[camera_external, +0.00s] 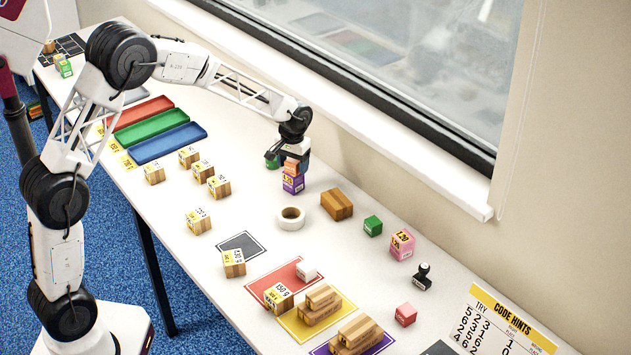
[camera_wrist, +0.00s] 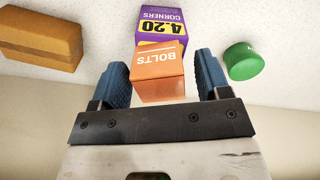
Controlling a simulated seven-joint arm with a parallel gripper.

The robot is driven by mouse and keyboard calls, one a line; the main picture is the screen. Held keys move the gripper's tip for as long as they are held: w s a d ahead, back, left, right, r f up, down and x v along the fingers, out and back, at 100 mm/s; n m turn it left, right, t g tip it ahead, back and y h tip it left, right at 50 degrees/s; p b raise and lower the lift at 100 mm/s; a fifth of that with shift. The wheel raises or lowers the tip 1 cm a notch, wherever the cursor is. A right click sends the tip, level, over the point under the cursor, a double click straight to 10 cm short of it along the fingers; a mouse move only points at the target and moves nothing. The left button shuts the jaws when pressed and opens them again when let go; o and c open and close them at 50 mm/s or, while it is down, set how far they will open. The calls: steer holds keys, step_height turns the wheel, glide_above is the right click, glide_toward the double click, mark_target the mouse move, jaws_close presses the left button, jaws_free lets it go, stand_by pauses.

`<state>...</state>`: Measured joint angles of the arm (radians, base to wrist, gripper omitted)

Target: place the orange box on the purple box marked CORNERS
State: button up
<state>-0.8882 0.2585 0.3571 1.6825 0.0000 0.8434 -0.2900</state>
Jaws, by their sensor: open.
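The orange box (camera_external: 292,165), marked BOLTS, sits on top of the purple box (camera_external: 293,184) in the external view. In the wrist view the orange box (camera_wrist: 158,75) stands between my fingers, and the purple box (camera_wrist: 161,22), marked CORNERS and 4.20, shows just beyond it. My gripper (camera_external: 289,159) is at the height of the orange box. Its blue fingers (camera_wrist: 161,68) are open on both sides of the orange box, with a gap visible on each side. The contact face between the two boxes is partly hidden.
A green round piece (camera_wrist: 243,61) stands close by one finger. Wooden blocks stand to the left and front. The window sill (camera_external: 400,165) runs behind the table.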

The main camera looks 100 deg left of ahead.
mark_target(294, 162)
step_height(294, 162, up, 12)
steer(key=shift+r, duration=0.15)
stand_by(0.7)
stand_by(0.4)
stand_by(0.6)
steer(key=d+r+m, duration=0.2)
steer(key=d+r, duration=0.2)
steer(key=d, duration=0.8)
steer(key=d+r+m+t, duration=0.1)
steer(key=d+r+m, duration=0.15)
steer(key=d, duration=1.05)
steer(key=d+r+m, duration=0.2)
steer(key=d+r, duration=0.2)
steer(key=d, duration=0.8)
steer(key=s+d+f+m, duration=0.1)
steer(key=s+d+m, duration=0.2)
steer(key=s+d, duration=0.8)
steer(key=s+d+f+m+t, duration=0.1)
steer(key=s+d+m, duration=0.3)
steer(key=s+d, duration=0.7)
steer(key=d+f, duration=0.1)
steer(key=d, duration=0.4)
steer(key=shift+t, duration=0.3)
